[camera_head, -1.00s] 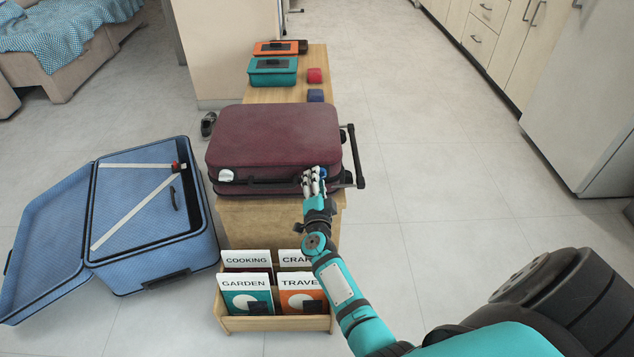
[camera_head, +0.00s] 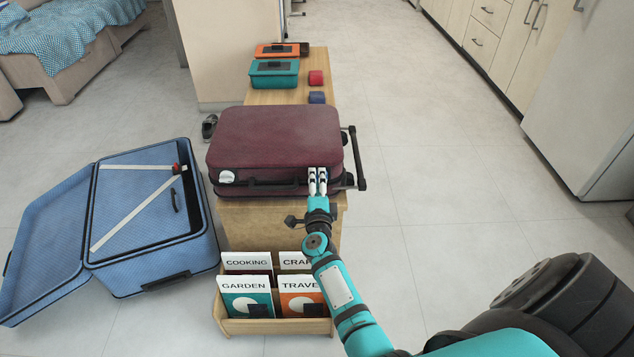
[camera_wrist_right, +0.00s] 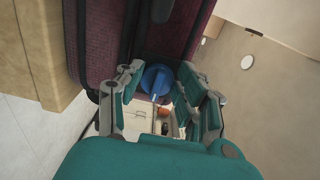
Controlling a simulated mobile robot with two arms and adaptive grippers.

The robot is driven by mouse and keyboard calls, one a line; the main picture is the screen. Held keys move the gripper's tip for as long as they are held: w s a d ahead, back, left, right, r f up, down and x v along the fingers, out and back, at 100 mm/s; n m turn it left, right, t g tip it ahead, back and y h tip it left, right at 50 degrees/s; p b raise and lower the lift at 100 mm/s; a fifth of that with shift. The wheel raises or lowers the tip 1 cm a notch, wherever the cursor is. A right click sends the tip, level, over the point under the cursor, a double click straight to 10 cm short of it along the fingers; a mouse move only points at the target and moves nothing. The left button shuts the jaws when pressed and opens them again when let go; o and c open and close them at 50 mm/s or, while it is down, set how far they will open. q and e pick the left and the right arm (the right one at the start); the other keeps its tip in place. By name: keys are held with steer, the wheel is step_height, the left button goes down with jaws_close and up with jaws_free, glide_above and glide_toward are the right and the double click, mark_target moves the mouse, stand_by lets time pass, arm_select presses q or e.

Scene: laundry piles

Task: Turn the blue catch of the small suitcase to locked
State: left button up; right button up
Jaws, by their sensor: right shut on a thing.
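The small maroon suitcase (camera_head: 275,135) lies closed on the wooden bench, its front side facing me. My right gripper (camera_head: 318,174) is at the right part of that front side, and its fingers hide the catch in the head view. In the right wrist view the blue catch (camera_wrist_right: 156,79) is a round knob on the suitcase front (camera_wrist_right: 100,45), between the fingers of my right gripper (camera_wrist_right: 162,92). The fingers are shut on the catch. Which way the catch points is hard to tell. My left gripper is not in view.
An open blue suitcase (camera_head: 150,267) lies on the floor at left. A wooden rack (camera_head: 275,327) of books stands in front of the bench (camera_head: 235,222). Teal (camera_head: 273,73) and orange boxes and small red and blue blocks are behind the suitcase. Floor at right is clear.

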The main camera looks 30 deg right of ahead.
steer(key=shift+d, duration=0.1)
steer(key=o, duration=1)
steer(key=shift+o, duration=0.2)
